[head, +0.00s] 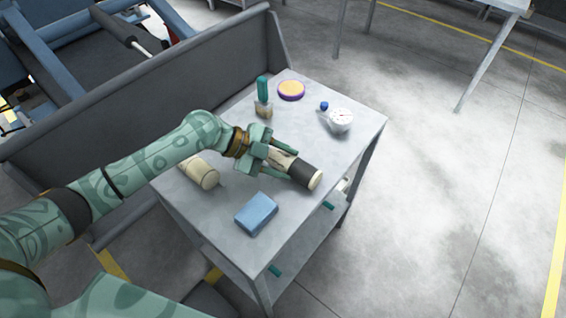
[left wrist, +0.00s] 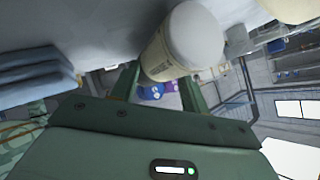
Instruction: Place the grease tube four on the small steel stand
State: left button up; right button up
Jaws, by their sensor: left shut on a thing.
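A grease tube (head: 305,174), dark with a cream end and a pale section, lies at my left gripper (head: 283,160), over the right front part of a small grey steel stand (head: 232,228). The gripper is shut on this tube. In the left wrist view, a cream printed cylinder (left wrist: 182,45) shows at the fingers (left wrist: 163,92). I cannot tell whether the tube touches the stand's top. A second cream cylinder (head: 203,175) lies on the top, left of the gripper. My right gripper is not in view.
Behind are a green-topped jar (head: 263,98), a purple-and-orange round tin (head: 291,90) and a white gauge (head: 341,119). A dark grey panel (head: 150,100) stands behind. Floor at right is open.

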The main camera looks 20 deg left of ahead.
pick_arm(q)
jog(key=shift+f, duration=0.45)
jog(key=o, duration=1)
jog(key=shift+o, duration=0.2)
jog(key=shift+r, duration=0.1)
jog(key=p+v, duration=0.1)
jog(key=v, duration=1.1)
